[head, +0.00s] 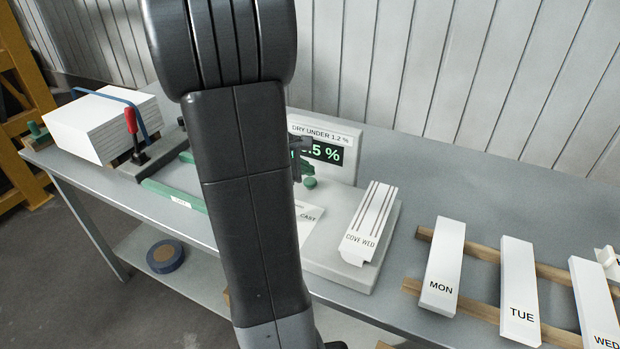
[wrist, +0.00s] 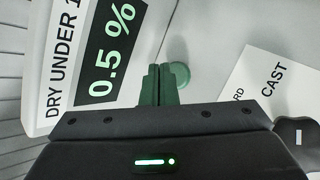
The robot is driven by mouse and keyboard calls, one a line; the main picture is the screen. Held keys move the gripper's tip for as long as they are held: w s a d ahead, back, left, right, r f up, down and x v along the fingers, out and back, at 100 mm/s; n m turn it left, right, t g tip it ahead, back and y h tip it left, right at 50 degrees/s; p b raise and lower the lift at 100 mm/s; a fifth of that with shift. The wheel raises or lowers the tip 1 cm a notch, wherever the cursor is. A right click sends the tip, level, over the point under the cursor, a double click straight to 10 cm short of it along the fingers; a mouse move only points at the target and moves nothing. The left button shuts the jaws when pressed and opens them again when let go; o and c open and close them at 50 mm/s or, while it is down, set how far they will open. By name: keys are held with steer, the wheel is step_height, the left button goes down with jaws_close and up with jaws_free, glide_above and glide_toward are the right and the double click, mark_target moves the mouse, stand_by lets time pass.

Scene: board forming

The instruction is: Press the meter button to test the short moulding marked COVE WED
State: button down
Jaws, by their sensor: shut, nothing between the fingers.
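The short moulding marked COVE WED (head: 368,222), white with grooves, lies on the right part of the grey meter base (head: 388,245). The meter display (head: 330,152) is partly hidden in the head view; in the wrist view the display (wrist: 112,48) reads 0.5 %. The round green button (head: 310,183) is below the display and also shows in the wrist view (wrist: 183,76). My gripper (wrist: 160,72) is shut and empty, its fingertips right beside the button and overlapping its edge in the wrist view. I cannot tell whether they touch it. My arm hides part of the meter.
A printed card with CAST (head: 309,214) lies left of the moulding. White pieces MON (head: 445,265), TUE (head: 519,290) and WED (head: 596,300) rest on wooden strips at right. A white board stack (head: 100,125) and a red-handled clamp (head: 131,121) stand at left.

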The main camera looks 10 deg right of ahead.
mark_target(306, 182)
steer(key=shift+r, duration=0.1)
step_height(306, 182, up, 5)
steer(key=p, duration=0.4)
stand_by(0.9)
